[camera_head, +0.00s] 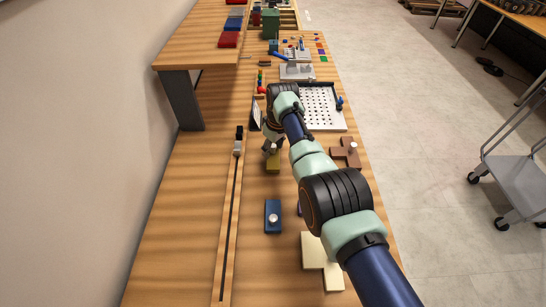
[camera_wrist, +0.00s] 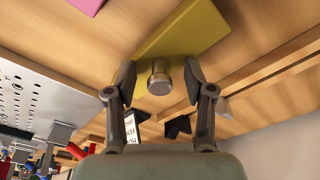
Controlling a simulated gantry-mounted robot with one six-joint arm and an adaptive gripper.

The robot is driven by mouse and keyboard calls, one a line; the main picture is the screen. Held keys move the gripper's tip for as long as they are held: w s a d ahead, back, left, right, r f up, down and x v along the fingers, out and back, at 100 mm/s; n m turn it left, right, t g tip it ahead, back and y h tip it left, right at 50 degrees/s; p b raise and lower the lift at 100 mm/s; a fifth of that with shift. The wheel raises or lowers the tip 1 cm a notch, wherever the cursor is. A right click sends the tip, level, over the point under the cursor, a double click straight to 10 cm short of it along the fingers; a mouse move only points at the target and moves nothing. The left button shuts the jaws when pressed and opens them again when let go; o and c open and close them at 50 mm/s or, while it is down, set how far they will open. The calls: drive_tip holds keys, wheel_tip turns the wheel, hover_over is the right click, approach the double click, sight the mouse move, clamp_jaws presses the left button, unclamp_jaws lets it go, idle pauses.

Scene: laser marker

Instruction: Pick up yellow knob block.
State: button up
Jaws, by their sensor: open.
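The yellow knob block (camera_wrist: 196,30) is a flat yellow slab with a round metal knob (camera_wrist: 159,78) on it. In the wrist view it lies on the wooden table, at the top middle. My gripper (camera_wrist: 158,84) is open, with one finger on each side of the knob and a visible gap to each. I cannot tell how far the fingertips are above the slab. In the head view the block (camera_head: 273,165) shows just below my gripper (camera_head: 271,147), which partly hides it.
A blue block with a knob (camera_head: 273,216), a brown knob block (camera_head: 346,152) and a cream block (camera_head: 321,259) lie nearby. A slotted wooden rail (camera_head: 231,220) runs to the left. A white perforated board (camera_head: 322,107) is beyond the arm. Bare table lies between block and rail.

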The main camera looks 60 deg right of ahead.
clamp_jaws()
wheel_tip(320, 180, up, 28)
drive_tip(key=p, duration=1.5)
